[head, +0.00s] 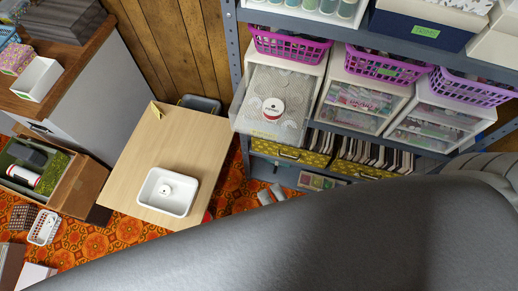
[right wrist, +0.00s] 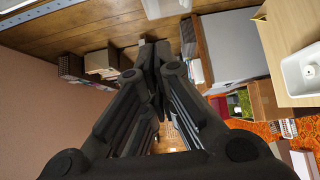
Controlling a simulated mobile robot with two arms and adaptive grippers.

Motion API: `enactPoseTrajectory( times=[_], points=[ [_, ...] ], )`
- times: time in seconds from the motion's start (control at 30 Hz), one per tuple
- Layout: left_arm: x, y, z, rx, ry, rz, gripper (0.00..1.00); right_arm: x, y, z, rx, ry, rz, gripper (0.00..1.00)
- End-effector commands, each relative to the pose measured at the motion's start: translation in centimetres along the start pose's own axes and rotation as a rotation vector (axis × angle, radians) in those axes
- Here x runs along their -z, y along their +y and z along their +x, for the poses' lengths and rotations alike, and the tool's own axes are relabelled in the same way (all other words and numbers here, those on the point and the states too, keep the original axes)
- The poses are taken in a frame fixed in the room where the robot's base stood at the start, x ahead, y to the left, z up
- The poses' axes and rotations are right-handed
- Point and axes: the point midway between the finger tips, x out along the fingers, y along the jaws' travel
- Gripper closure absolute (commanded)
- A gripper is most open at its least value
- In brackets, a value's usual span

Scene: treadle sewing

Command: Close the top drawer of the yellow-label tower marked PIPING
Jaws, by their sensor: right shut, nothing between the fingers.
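Three white drawer towers stand on the grey shelf at upper right in the head view. The left tower (head: 311,84) has its clear top drawer (head: 268,105) pulled out towards me. A round white tin (head: 273,108) with red marking lies in or on that drawer. My left gripper is not in view.
My grey arm covers the lower right of the head view. Purple baskets (head: 288,45) sit on the towers. Yellow patterned boxes (head: 290,153) stand below. A wooden table (head: 190,130) with a white tray (head: 147,196) stands left of the shelf.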

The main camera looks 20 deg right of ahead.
Motion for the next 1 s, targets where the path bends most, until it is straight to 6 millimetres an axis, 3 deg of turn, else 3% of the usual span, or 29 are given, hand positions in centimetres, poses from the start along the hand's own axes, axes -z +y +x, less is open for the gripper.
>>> enactPoseTrajectory(
  times=[0.03, 0.1, 0.5, 0.73, 1.0],
  points=[
    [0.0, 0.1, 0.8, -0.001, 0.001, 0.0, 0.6, -0.1, -0.2, 1.1, -0.007, -0.004, 0.0, 1.0],
    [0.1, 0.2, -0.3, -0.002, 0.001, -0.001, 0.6, -0.1, 0.3, 2.2, -0.006, -0.001, 0.0, 1.0],
    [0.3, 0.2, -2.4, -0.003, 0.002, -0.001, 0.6, -0.4, 0.3, 8.8, -0.002, 0.002, -0.002, 1.0],
    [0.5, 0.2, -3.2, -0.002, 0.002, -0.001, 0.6, -2.4, 0.1, 10.6, 0.001, 0.001, 0.0, 1.0],
    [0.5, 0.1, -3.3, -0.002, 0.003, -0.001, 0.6, -2.9, -0.1, 11.0, 0.002, 0.0, 0.001, 1.0]
  ],
)
